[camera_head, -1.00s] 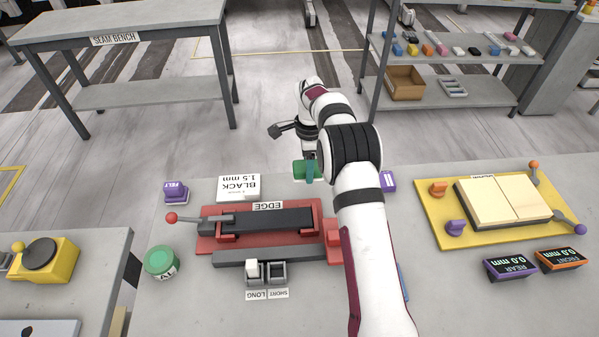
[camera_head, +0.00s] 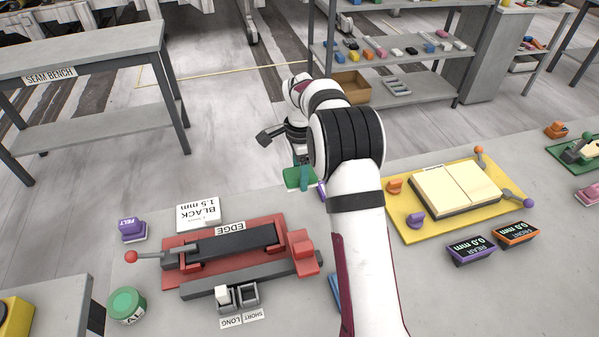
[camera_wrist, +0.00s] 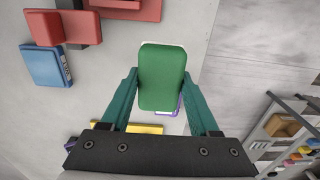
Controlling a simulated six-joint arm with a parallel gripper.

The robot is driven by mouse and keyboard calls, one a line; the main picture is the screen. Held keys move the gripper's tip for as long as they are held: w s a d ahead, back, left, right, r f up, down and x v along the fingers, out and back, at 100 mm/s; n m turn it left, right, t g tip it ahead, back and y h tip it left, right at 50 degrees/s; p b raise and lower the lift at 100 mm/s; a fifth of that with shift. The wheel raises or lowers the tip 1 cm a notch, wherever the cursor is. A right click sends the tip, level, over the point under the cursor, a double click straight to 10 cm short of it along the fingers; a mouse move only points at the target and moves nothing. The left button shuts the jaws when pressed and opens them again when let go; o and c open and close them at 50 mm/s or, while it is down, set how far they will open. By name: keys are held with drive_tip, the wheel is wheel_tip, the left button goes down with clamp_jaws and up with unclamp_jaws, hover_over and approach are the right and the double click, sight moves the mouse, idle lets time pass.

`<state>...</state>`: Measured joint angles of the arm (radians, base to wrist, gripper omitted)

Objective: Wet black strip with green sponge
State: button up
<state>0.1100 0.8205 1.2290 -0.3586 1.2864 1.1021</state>
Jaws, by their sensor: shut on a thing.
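My gripper (camera_wrist: 162,100) is shut on the green sponge (camera_wrist: 162,75), which sits between its teal fingers in the wrist view. In the head view the sponge (camera_head: 297,178) is at the slab's far edge, beyond the red clamp fixture. The black strip (camera_head: 232,245) lies in the red fixture (camera_head: 170,262) marked EDGE, left of my arm, well apart from the sponge. A white block marked BLACK 1.5 mm (camera_head: 198,215) is behind the strip. Whether the sponge is wet cannot be told.
A purple FELT block (camera_head: 133,230) and a green round tin (camera_head: 127,305) are at the left. A yellow board (camera_head: 410,225) with pale panels lies to the right, with two readouts (camera_head: 470,249) in front. A blue block (camera_wrist: 45,65) lies near the red fixture.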

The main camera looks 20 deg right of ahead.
drive_tip(key=s+d+f, duration=0.1)
drive_tip(key=s+d, duration=0.2)
drive_tip(key=s, duration=1)
drive_tip(key=s+d+f, duration=0.1)
drive_tip(key=s+d, duration=0.2)
drive_tip(key=s, duration=0.9)
drive_tip(key=shift+s+a+f, duration=0.1)
drive_tip(key=shift+a+f, duration=0.05)
drive_tip(key=shift+f, duration=1.25)
drive_tip(key=shift+s+a+f, duration=0.1)
drive_tip(key=shift+f, duration=1.3)
drive_tip(key=shift+f, duration=0.55)
drive_tip(key=shift+r, duration=0.1)
wheel_tip(320, 180, up, 7)
